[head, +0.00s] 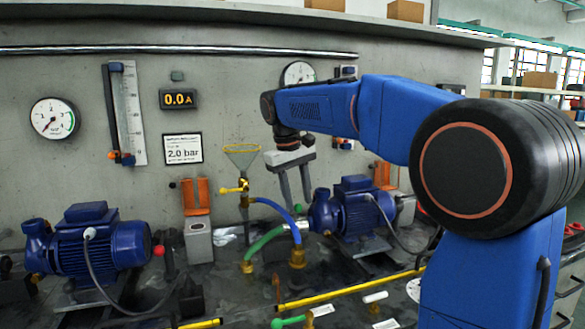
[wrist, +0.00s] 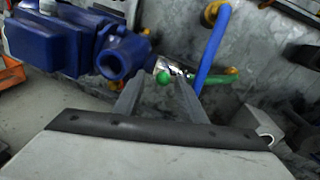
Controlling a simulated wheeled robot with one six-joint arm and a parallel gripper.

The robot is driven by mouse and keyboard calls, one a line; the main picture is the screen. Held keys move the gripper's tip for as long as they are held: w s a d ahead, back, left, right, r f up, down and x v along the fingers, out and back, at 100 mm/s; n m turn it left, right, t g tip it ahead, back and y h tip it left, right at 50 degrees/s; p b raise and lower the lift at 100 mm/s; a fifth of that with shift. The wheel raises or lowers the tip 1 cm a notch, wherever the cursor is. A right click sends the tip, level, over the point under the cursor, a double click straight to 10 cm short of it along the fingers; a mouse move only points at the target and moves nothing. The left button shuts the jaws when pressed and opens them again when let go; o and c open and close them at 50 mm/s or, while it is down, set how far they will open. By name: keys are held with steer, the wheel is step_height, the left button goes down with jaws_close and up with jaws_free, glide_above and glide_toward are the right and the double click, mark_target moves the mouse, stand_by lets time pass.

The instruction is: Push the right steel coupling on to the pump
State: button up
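The right blue pump (head: 352,210) stands on the bench at mid-right, its round port facing left. In the wrist view its dark port (wrist: 118,62) is at upper left. The right steel coupling (head: 299,227) is a short silver piece at the end of the green hose (head: 265,240), just left of the pump port; it looks apart from the port. In the wrist view the coupling (wrist: 172,68) shows by the fingertips. My gripper (head: 301,208) points down above it, fingers apart; the wrist view shows the gap between the fingers (wrist: 161,82). Contact with the coupling cannot be told.
A blue hose (head: 278,210) arches close to my fingers, down to a brass fitting (head: 297,257). A yellow valve and funnel (head: 243,160) stand at left. Another blue pump (head: 98,240) is far left. A yellow rod (head: 345,289) lies in front.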

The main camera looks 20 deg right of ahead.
steer(key=a+r, duration=0.3)
steer(key=r, duration=1.2)
steer(key=shift+s+r, duration=0.3)
steer(key=shift+r, duration=0.1)
